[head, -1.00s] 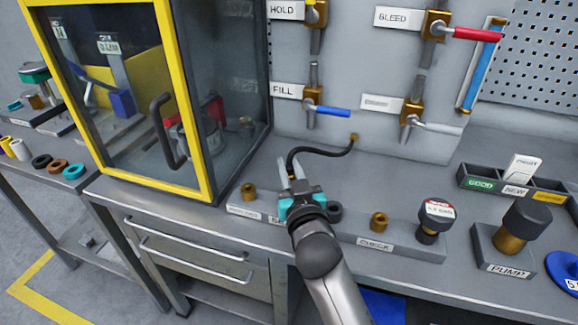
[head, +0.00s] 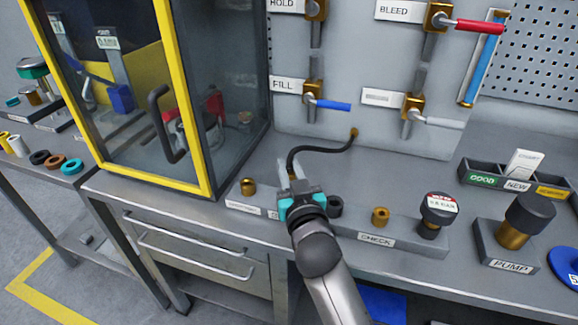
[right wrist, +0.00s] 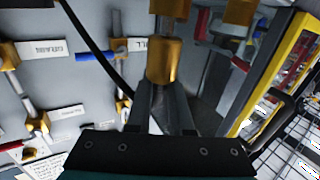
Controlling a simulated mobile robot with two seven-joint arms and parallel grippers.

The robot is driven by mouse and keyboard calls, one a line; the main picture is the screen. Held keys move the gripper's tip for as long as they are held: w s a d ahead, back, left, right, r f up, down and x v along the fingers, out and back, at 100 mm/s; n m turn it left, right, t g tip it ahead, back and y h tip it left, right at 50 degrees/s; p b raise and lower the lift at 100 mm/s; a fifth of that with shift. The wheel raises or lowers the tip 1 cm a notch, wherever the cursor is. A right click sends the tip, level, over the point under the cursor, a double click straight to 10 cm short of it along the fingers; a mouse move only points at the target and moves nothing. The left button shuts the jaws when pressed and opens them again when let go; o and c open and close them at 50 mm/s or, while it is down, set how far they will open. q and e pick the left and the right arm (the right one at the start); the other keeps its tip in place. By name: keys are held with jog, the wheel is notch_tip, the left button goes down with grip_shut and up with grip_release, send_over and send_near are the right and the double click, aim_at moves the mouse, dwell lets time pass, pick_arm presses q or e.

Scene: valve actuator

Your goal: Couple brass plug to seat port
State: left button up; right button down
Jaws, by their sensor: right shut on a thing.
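My right gripper (head: 290,178) is above the back edge of a low grey rail (head: 345,235) on the bench. In the right wrist view its fingers are shut on a brass plug (right wrist: 164,63), a short cylinder with a grey stem beyond it. In the head view the gripper mostly hides the plug. A black hose (head: 305,151) runs from beside the fingertips to a brass fitting on the back panel. A label starting with S (head: 272,215) on the rail is partly covered by my gripper, and whatever lies directly behind the gripper is hidden. My left gripper is out of view.
The rail also carries a brass fitting (head: 248,187), a black ring-like port (head: 335,206), a brass fitting above CHECK (head: 380,217) and a black-capped gauge (head: 438,212). A yellow-framed glass cabinet (head: 160,100) stands left. The PUMP block (head: 510,235) stands right.

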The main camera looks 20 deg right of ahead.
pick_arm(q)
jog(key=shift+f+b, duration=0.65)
pick_arm(e)
jog(key=shift+f, duration=0.85)
jog(key=c, duration=0.7)
grip_release()
jog(key=shift+c, duration=0.2)
